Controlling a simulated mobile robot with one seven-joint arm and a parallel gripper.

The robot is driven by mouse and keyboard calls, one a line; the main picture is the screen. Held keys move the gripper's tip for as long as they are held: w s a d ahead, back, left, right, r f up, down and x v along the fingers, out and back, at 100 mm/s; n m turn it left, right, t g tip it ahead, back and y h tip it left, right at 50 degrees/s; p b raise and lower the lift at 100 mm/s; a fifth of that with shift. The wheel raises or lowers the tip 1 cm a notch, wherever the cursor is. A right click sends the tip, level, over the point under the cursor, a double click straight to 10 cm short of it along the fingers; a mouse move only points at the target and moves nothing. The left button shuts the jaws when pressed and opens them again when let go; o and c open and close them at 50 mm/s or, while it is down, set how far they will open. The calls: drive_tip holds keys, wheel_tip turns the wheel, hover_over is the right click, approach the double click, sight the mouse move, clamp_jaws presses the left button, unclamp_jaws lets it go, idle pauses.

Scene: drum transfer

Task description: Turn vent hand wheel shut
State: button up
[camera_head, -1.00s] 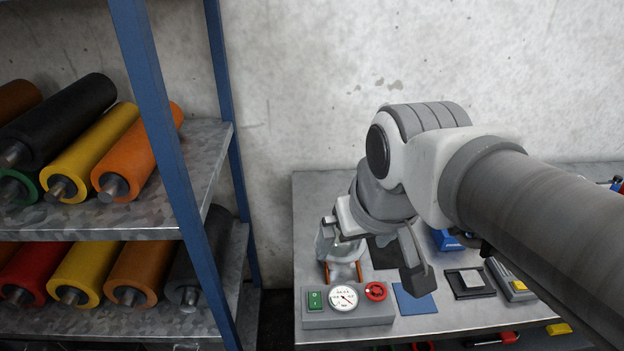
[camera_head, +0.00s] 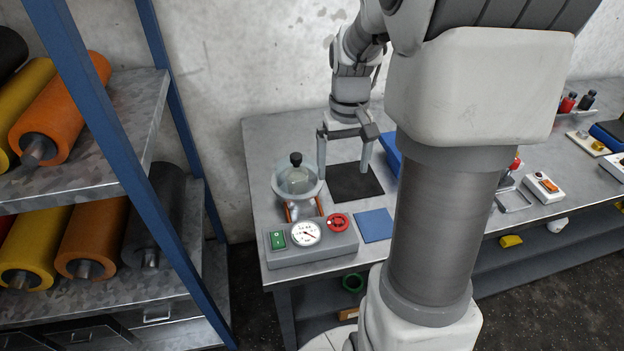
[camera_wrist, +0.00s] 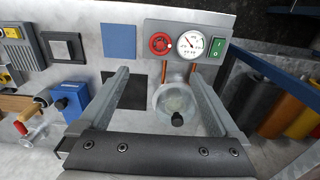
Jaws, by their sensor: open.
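The red hand wheel (camera_head: 338,222) sits on top of a grey control box (camera_head: 322,248) at the front left of the bench. It also shows in the wrist view (camera_wrist: 159,43). Beside it on the box are a round white gauge (camera_head: 306,233) and a green switch (camera_head: 277,239). My gripper (camera_head: 344,170) is open and empty, fingers pointing down, behind the box and over the area of the black mat. In the wrist view its two fingers are spread wide, with the wheel beyond and between them. Nothing is held.
A glass vessel with a black knob (camera_head: 296,159) stands behind the box, left of my gripper, joined by copper pipes (camera_head: 292,211). A black mat (camera_head: 356,183) and blue mat (camera_head: 374,225) lie flat. A blue-post shelf (camera_head: 100,115) with rollers stands at left.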

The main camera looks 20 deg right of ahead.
sight(338, 220)
wheel_tip(338, 220, down, 17)
drive_tip(key=shift+b, duration=0.3)
idle(0.3)
drive_tip(key=c, duration=1.4)
drive_tip(key=shift+o, duration=0.2)
